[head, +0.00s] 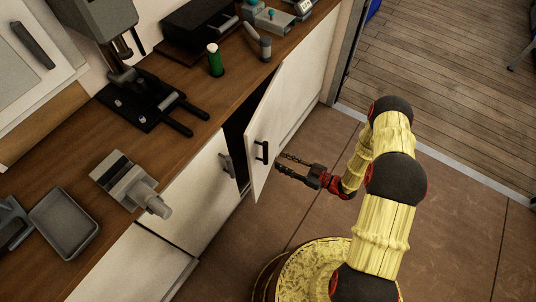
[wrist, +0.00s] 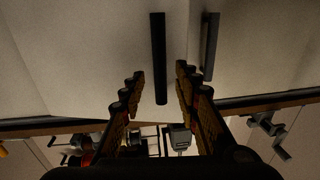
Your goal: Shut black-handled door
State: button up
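The white cabinet door (head: 276,122) with the black handle (head: 262,151) stands partly open under the counter, with a dark gap to its left. My gripper (head: 281,164) is at the outer face of this door, just right of the handle, with its fingers apart. In the wrist view the black handle (wrist: 159,58) hangs between and beyond my open fingers (wrist: 161,76). Nothing is visibly gripped, and I cannot tell whether a finger touches the handle.
The neighbouring cabinet door with a grey handle (head: 226,164) looks closed. The wooden counter (head: 190,135) above holds a black tool (head: 150,103), a green cylinder (head: 215,60) and a grey tray (head: 63,222). The brown floor (head: 460,220) to the right is clear.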

jog(key=x, duration=0.7)
jog(key=shift+w+a, duration=0.15)
jog(key=shift+a, duration=0.1)
jog(key=shift+d, duration=0.15)
jog(key=shift+c, duration=1.3)
grip_shut()
